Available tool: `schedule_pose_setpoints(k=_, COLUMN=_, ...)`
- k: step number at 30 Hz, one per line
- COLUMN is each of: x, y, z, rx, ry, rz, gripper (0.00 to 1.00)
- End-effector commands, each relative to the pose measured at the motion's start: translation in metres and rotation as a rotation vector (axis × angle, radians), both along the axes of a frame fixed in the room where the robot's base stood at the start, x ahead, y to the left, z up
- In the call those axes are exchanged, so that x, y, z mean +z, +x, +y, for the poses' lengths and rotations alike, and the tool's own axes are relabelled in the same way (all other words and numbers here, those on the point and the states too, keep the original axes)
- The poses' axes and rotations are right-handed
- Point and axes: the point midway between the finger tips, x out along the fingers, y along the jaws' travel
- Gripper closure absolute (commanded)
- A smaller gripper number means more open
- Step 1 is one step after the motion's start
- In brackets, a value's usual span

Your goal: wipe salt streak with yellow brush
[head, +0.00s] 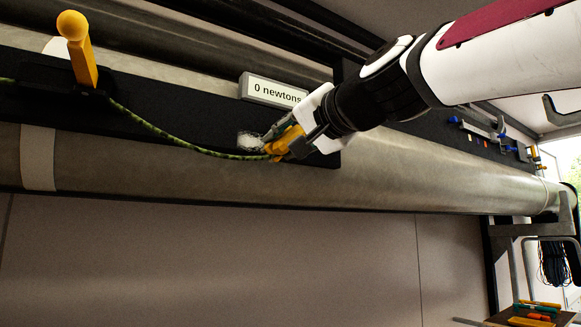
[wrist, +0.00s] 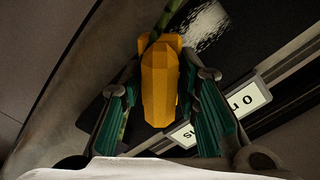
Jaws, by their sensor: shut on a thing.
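My gripper (head: 286,142) is shut on the yellow brush (head: 277,147) beside the right part of the black panel in the head view. In the wrist view the yellow brush (wrist: 160,85) stands between the two green-padded fingers of my gripper (wrist: 165,110). The white salt streak (head: 249,141) lies on the black panel just left of the brush. It also shows in the wrist view (wrist: 205,25), above and right of the brush. The brush's bristles are hidden, so I cannot tell whether they touch the panel. A green cord (head: 180,142) runs to the brush from the left.
A display (head: 275,91) reading "0 newtons" sits above the streak. A yellow round-topped handle (head: 82,50) stands on the black panel (head: 180,115) at left. A long grey spar (head: 420,182) runs below. Tools (head: 485,132) hang at right.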

Motion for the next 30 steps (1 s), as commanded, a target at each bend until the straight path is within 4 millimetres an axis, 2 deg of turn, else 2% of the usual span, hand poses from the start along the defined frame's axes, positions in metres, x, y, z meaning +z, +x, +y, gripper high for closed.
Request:
schedule_pose_setpoints(k=6, x=-0.001, y=0.007, z=-0.010, rx=-0.001, ry=0.000, rz=-0.001, gripper=0.93)
schedule_pose_setpoints(k=16, x=0.000, y=0.005, z=-0.011, rx=0.001, ry=0.000, rz=-0.001, gripper=0.93)
schedule_pose_setpoints(k=30, x=0.000, y=-0.028, z=-0.033, rx=-0.001, ry=0.000, rz=-0.002, gripper=0.93)
